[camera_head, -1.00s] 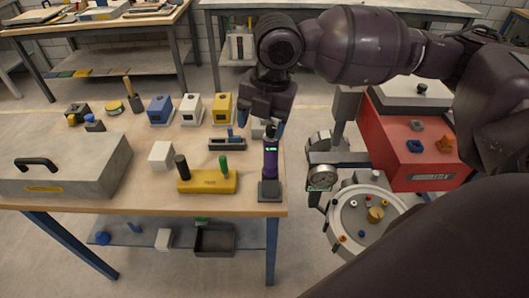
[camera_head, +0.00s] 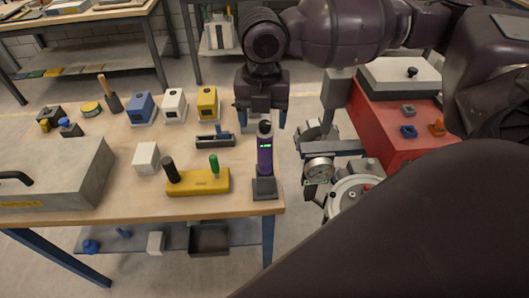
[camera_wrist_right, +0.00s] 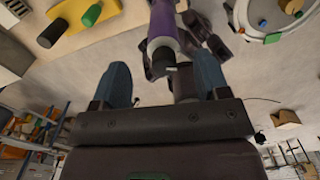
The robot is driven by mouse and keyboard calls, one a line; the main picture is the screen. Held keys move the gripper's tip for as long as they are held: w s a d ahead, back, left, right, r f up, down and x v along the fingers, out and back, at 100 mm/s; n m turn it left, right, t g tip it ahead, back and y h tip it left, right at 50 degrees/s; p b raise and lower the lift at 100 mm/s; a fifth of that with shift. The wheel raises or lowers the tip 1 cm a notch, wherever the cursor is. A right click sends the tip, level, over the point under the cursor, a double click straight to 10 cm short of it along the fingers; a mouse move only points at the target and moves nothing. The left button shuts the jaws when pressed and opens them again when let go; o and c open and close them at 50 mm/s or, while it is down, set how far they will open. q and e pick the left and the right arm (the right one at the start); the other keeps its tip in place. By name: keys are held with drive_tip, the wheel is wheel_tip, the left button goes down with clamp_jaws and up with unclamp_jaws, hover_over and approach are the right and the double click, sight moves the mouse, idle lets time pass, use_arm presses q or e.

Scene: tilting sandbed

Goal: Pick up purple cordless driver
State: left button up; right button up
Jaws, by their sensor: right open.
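The purple cordless driver (camera_head: 265,158) stands upright on a dark square base at the right front edge of the wooden table. It has a black top and a small green light. My right gripper (camera_head: 260,122) is open behind and around the level of the driver's top in the head view. In the right wrist view, the driver (camera_wrist_right: 163,28) shows between and beyond the two blue-grey fingers of my right gripper (camera_wrist_right: 162,80), with no clear contact. The lower driver is cut off there. My left gripper is not in view.
A yellow block (camera_head: 198,181) with black and green pegs lies left of the driver. A white cube (camera_head: 146,158) and grey case (camera_head: 60,175) are farther left. A pressure gauge (camera_head: 319,170) and red cabinet (camera_head: 390,135) stand right of the table.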

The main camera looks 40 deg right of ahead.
wheel_tip(320, 180, down, 4)
drive_tip(key=shift+s+d+f+b, duration=0.15)
drive_tip(key=shift+b, duration=0.25)
drive_tip(key=c, duration=1.1)
